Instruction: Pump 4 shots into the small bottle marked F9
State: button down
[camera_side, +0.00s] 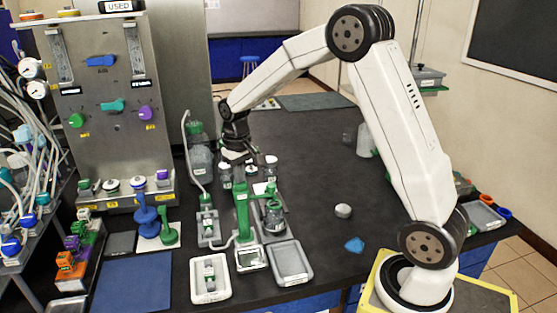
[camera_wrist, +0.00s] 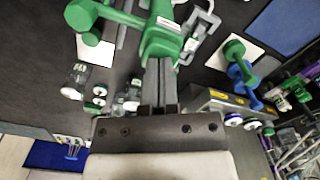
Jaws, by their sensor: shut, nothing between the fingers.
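A green pump stand (camera_side: 243,212) rises near the middle of the bench, with a side arm over a clear vessel (camera_side: 273,217). My gripper (camera_side: 238,158) is above and behind the stand's top in the side view. In the wrist view my gripper (camera_wrist: 160,65) is shut and empty, its fingertips lined up with the green pump top (camera_wrist: 162,40); I cannot tell whether they touch. Small bottles stand close by, including one in the side view (camera_side: 270,166) and a clear one in the wrist view (camera_wrist: 75,80). No F9 mark is readable, so I cannot tell which bottle is F9.
A steel panel with coloured knobs (camera_side: 110,95) stands at the left. Blue and green stands (camera_side: 146,216) are left of the pump. Grey trays (camera_side: 291,262) lie in front. A round white-grey piece (camera_side: 343,211) and a blue piece (camera_side: 354,245) lie right on otherwise open bench.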

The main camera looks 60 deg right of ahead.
jog(key=shift+r, duration=2)
jog(key=shift+f, duration=0.2)
jog(key=shift+f, duration=1.9)
jog(key=shift+r, duration=2.15)
jog(key=shift+f, duration=0.75)
